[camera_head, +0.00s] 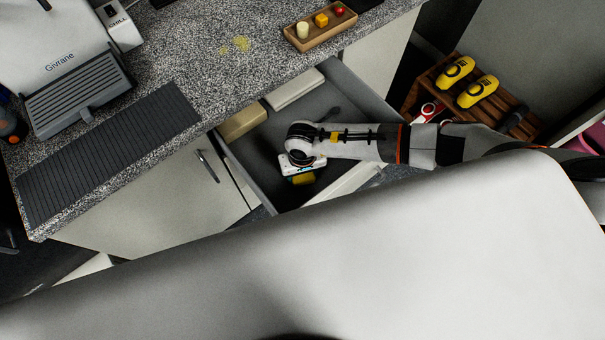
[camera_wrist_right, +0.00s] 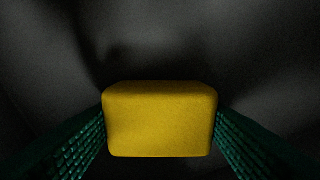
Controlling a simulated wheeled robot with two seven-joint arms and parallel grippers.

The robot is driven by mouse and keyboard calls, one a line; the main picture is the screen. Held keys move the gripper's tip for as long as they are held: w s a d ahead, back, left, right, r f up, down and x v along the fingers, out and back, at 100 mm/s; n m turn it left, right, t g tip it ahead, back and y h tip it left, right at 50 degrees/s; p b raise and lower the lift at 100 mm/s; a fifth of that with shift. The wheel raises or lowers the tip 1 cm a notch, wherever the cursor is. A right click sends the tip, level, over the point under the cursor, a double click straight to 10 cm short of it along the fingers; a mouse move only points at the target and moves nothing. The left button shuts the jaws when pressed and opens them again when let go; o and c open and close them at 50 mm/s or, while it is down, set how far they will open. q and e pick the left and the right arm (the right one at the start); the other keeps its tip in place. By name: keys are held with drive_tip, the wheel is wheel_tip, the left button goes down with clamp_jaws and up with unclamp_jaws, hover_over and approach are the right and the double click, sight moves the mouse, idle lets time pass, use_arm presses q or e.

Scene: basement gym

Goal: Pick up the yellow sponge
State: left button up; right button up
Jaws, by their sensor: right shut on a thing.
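The yellow sponge (camera_wrist_right: 160,120) is a small rounded block, seen large between the two green ridged fingers of my right gripper (camera_wrist_right: 161,128) in the right wrist view. Both fingers press against its sides. In the head view the sponge (camera_head: 303,179) shows as a small yellow patch just below my right gripper (camera_head: 301,174). The gripper is inside the open dark drawer (camera_head: 262,165). I cannot tell whether the sponge touches the drawer floor. My left gripper is in neither view.
A tan block (camera_head: 242,122) and a pale block (camera_head: 295,89) lie at the drawer's back. The speckled counter (camera_head: 215,70) overhangs behind, with a wooden tray (camera_head: 320,32), a ridged dark mat (camera_head: 105,150) and a grill (camera_head: 75,85). A wooden rack (camera_head: 432,75) holds yellow items at right.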

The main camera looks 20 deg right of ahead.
drive_tip(key=shift+r+b, duration=0.8)
drive_tip(key=shift+r, duration=4.2)
